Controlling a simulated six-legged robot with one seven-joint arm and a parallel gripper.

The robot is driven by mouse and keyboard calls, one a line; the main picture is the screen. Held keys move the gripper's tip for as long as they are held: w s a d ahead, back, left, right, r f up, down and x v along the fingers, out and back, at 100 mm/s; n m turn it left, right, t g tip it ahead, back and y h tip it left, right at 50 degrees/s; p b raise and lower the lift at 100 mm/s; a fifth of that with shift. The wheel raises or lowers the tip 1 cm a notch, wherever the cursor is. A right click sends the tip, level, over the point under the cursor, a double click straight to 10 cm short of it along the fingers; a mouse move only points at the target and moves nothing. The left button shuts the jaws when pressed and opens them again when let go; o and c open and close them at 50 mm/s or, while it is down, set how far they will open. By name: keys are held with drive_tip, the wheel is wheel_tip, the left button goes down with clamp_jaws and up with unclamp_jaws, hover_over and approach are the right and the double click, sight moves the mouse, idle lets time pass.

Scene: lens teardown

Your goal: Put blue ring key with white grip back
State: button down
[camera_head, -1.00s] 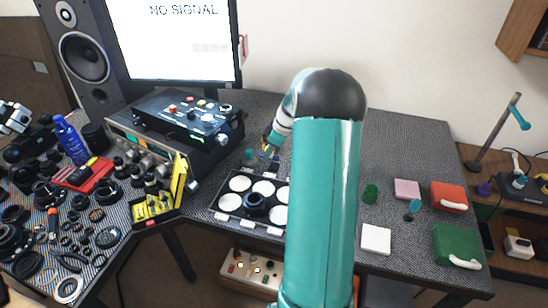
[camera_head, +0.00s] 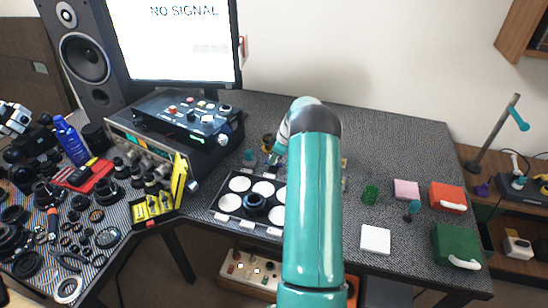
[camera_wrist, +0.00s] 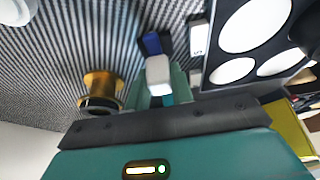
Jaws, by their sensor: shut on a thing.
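The blue ring key with white grip shows in the wrist view, its white grip (camera_wrist: 158,70) between my fingers and its blue part (camera_wrist: 152,43) beyond them. My gripper (camera_wrist: 162,88) is shut on the white grip. In the head view my gripper (camera_head: 271,160) is low over the desk, just behind the black tray with white round pads (camera_head: 222,207). The key is too small to make out clearly there. The wrist view does not clearly show whether the key touches the desk.
A brass cylinder (camera_wrist: 100,88) stands left of my gripper in the wrist view. The tray's edge (camera_wrist: 212,62) is close on the right. A control box (camera_head: 190,118) stands left of the gripper.

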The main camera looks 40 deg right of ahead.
drive_tip(key=shift+f, duration=0.35)
drive_tip(key=shift+f, duration=0.1)
drive_tip(key=c, duration=1.2)
unclamp_jaws()
drive_tip(key=shift+f, duration=0.1)
